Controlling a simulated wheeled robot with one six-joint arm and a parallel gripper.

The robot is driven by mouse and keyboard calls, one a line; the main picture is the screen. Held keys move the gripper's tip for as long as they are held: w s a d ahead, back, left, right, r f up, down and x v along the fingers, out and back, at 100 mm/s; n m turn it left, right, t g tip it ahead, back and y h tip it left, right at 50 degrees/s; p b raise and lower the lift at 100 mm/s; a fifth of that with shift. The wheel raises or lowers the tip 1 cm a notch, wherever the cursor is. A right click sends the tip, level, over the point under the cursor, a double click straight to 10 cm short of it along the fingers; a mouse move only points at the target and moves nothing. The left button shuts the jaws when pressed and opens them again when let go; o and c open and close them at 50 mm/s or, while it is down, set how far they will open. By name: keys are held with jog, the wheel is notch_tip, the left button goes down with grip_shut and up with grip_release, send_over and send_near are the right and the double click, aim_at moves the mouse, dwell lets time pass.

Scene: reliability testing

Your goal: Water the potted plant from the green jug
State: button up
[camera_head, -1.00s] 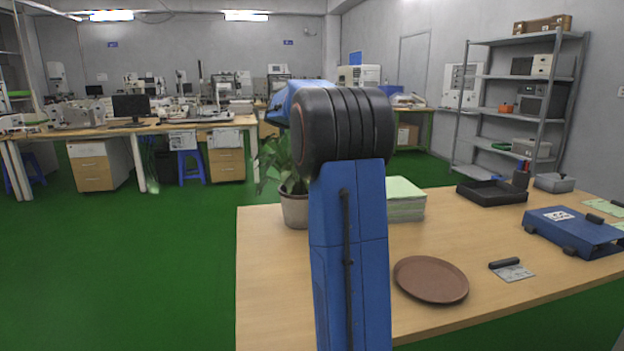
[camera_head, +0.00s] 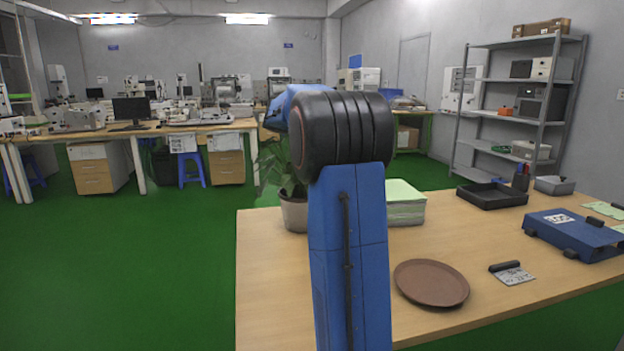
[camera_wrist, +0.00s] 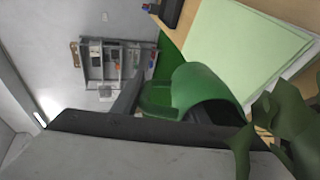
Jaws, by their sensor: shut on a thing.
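The green jug (camera_wrist: 205,85) is in my gripper (camera_wrist: 165,108) in the wrist view, with the dark finger by its handle side. That view is turned on its side, so my wrist is rolled over. I cannot make out the jug's exact tilt or any water. The plant's leaves (camera_wrist: 285,125) show close beside the jug at the lower right. In the head view the potted plant (camera_head: 294,212) stands at the table's back left, partly behind my blue arm. My gripper and the jug are hidden there.
A paper stack (camera_head: 405,204) sits just right of the plant; it also shows in the wrist view (camera_wrist: 235,50). A brown plate (camera_head: 431,283), a black tray (camera_head: 491,196) and a blue case (camera_head: 575,233) lie farther right on the wooden table (camera_head: 270,290). The table's front left is clear.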

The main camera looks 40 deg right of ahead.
jog(key=shift+s+d+f+y, duration=0.15)
jog(key=shift+d+f+y, duration=0.2)
jog(key=shift+y, duration=0.05)
jog(key=f+y, duration=0.1)
jog(key=f, duration=0.1)
jog(key=f+y, duration=0.1)
jog(key=f, duration=0.1)
jog(key=d+f+t+y, duration=0.1)
jog(key=f, duration=0.1)
jog(key=shift+s+d+f, duration=0.1)
jog(key=shift+s+f, duration=0.1)
jog(key=shift+f, duration=0.05)
jog(key=shift+s+d+f+y+p, duration=0.15)
jog(key=shift+d+y+p, duration=0.25)
jog(key=shift+y+p, duration=0.55)
jog(key=shift+t, duration=0.3)
jog(key=shift+f, duration=0.1)
dwell(0.5)
